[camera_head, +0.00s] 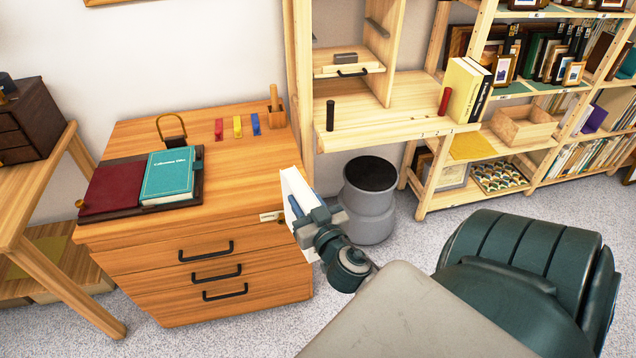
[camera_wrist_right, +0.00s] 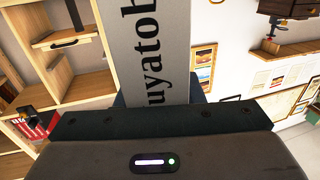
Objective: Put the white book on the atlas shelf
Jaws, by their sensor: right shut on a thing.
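The white book (camera_head: 291,189) is upright in the air in front of the right edge of the wooden drawer cabinet. My right gripper (camera_head: 308,217) is shut on it. In the right wrist view the book (camera_wrist_right: 155,50) rises from between the jaws, with large dark letters on its pale face. Tall shelves with rows of books (camera_head: 556,52) stand at the back right; I cannot read which one is the atlas shelf. My left gripper is not in view.
The drawer cabinet (camera_head: 160,262) carries a teal book (camera_head: 167,176) and a dark red folder (camera_head: 111,188). A grey bin (camera_head: 369,218) stands behind my gripper. A wooden desk (camera_head: 390,118) holds yellow and black books (camera_head: 466,90).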

